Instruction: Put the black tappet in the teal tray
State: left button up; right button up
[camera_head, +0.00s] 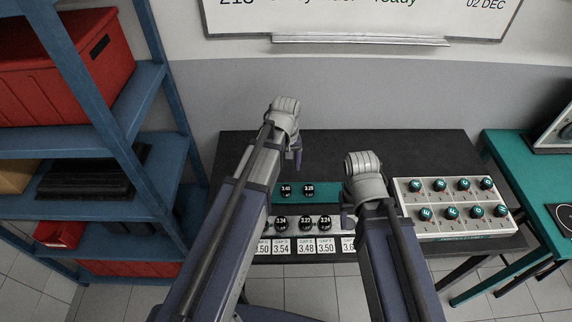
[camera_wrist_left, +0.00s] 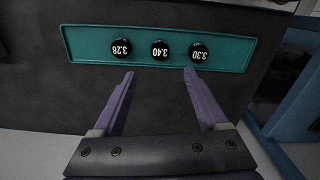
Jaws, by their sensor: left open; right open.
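The teal tray (camera_head: 328,189) lies on the dark table. In the left wrist view the tray (camera_wrist_left: 82,47) holds three black tappets marked 3.28 (camera_wrist_left: 121,47), 3.40 (camera_wrist_left: 160,50) and 3.30 (camera_wrist_left: 198,52). In the head view the third is hidden by my left arm. Several more black tappets, such as 3.22 (camera_head: 305,223), stand in a pale rack (camera_head: 270,226) in front of the tray. My left gripper (camera_wrist_left: 159,73) is open and empty, above the tray's near edge. My right gripper (camera_head: 345,214) is open at the rack's right end, partly hidden by its wrist; nothing shows in it.
White labels (camera_head: 325,245) line the rack's front. A blue shelf with red bins (camera_head: 65,70) is close on the left, and a teal table (camera_head: 520,170) on the right.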

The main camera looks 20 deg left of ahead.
pick_arm(q)
jog(key=s+d+m+y, duration=0.1)
jog(key=s+d+m, duration=0.7)
jog(key=s, duration=0.6)
jog(key=shift+d+m, duration=0.4)
jog(key=shift+d, duration=0.85)
jog(key=shift+s, duration=0.1)
